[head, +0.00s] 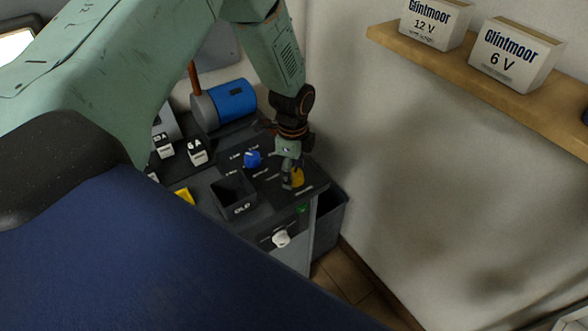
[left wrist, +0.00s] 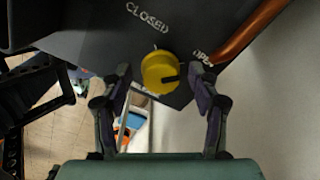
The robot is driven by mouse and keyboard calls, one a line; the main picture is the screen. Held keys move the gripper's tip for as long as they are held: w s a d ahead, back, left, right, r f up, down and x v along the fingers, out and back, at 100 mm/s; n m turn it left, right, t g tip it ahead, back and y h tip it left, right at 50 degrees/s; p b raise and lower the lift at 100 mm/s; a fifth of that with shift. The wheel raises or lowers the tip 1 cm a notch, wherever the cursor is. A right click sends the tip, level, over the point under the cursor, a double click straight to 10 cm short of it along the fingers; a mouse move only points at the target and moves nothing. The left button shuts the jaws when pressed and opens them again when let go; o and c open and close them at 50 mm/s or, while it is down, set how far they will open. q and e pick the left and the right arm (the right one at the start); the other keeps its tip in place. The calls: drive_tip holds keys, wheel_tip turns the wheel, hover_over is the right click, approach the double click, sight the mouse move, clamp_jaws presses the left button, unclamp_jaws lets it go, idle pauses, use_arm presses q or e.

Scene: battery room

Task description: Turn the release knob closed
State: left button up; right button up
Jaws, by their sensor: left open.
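The yellow release knob (left wrist: 158,70) sits on a dark panel between the printed words CLOSED and OPEN. Its black pointer mark lies toward the OPEN side. In the head view the yellow knob (head: 298,177) is partly hidden by my left gripper (head: 289,179). In the left wrist view my left gripper (left wrist: 160,78) is open, with one finger on each side of the knob. A gap shows between the knob and the left finger; whether the right finger touches it I cannot tell. My right gripper is not in view.
A blue knob (head: 252,159), an open bin marked OLD (head: 234,208) and a white knob (head: 281,239) are close by. A copper pipe (left wrist: 250,30) runs near OPEN. A wall shelf (head: 480,75) holds boxes at right.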

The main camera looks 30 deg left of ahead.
use_arm(q)
drive_tip(key=shift+w+d+f, duration=0.1)
drive_tip(key=shift+d+f, duration=0.05)
drive_tip(key=shift+f, duration=0.05)
drive_tip(key=shift+d+r, duration=0.1)
drive_tip(key=shift+d, duration=0.1)
drive_tip(key=shift+s+a, duration=0.2)
drive_tip(key=shift+a, duration=0.05)
drive_tip(key=c, duration=0.3)
drive_tip(key=shift+c, duration=0.9)
drive_tip(key=shift+w+d, duration=0.1)
drive_tip(key=shift+w, duration=0.1)
drive_tip(key=c, duration=0.7)
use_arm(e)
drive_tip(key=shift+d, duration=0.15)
